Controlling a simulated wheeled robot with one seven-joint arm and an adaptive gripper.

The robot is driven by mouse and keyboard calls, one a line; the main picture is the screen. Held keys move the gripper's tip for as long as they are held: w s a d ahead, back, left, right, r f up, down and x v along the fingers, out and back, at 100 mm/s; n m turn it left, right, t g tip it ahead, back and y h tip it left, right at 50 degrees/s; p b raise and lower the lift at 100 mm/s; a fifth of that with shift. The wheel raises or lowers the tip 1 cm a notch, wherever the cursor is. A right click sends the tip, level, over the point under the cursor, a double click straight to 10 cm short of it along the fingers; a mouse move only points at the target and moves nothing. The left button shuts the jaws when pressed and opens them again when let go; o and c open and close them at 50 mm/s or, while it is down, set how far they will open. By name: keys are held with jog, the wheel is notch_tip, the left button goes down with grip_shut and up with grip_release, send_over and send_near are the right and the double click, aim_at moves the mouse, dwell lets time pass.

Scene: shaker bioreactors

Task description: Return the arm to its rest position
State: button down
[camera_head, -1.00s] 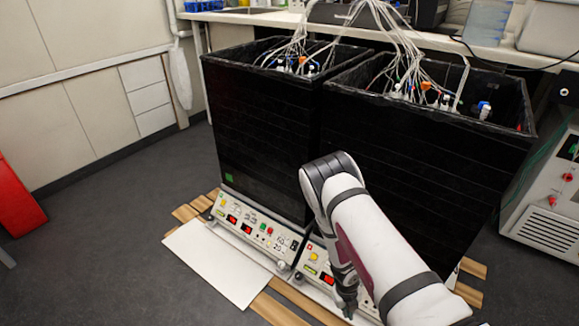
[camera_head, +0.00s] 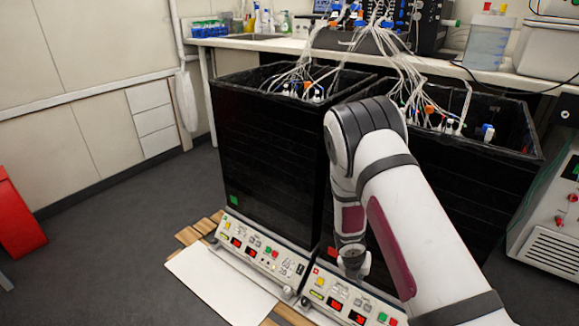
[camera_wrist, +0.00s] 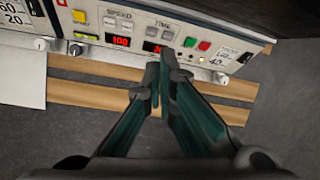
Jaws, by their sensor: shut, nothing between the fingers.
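My arm reaches in from the lower right of the head view, bent at the elbow, with its forearm hanging down in front of the right shaker. My gripper shows in the wrist view (camera_wrist: 160,80), with its two dark green fingers shut together and nothing between them. The fingertips appear in front of the right shaker's control panel (camera_wrist: 170,35), which has red displays and coloured buttons. I cannot tell whether they touch it. In the head view the panel (camera_head: 345,300) is partly behind my arm, and the fingers are hard to make out.
Two black shaker boxes (camera_head: 265,150) with tubing stand on wooden slats. A white board (camera_head: 222,285) lies in front of the left one. A bench (camera_head: 270,43) runs behind. A grey device (camera_head: 550,215) stands at the right.

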jog(key=s+d+r+m+h, duration=0.15)
jog(key=r+m, duration=0.25)
jog(key=r, duration=0.4)
jog(key=d+r+m, duration=0.3)
jog(key=r+m, duration=0.1)
jog(key=r, duration=0.5)
jog(key=s+d+r+m+h, duration=0.15)
jog(key=r+m, duration=0.25)
jog(key=r, duration=0.4)
jog(key=s+d+r+m, duration=0.1)
jog(key=s+r+m, duration=0.55)
jog(key=r, duration=0.25)
jog(key=s+a+r+m+g+y, duration=0.1)
jog(key=s+r+m, duration=0.3)
jog(key=s, duration=0.4)
jog(key=s+a+r+m+g+y, duration=0.1)
jog(key=s+r+m, duration=0.25)
jog(key=s, duration=0.45)
jog(key=s+a+r+m+y, duration=0.1)
jog(key=s+a+m+y, duration=0.2)
jog(key=s, duration=0.5)
jog(key=s+a+r+m+y, duration=0.1)
jog(key=s+a+m, duration=0.25)
jog(key=s, duration=0.55)
notch_tip(320, 180, up, 32)
jog(key=t+p, duration=0.3)
jog(key=p, duration=2.8)
jog(key=shift+w+r+n+t, duration=0.2)
jog(key=shift+w+n+t, duration=0.15)
jog(key=shift+n, duration=0.1)
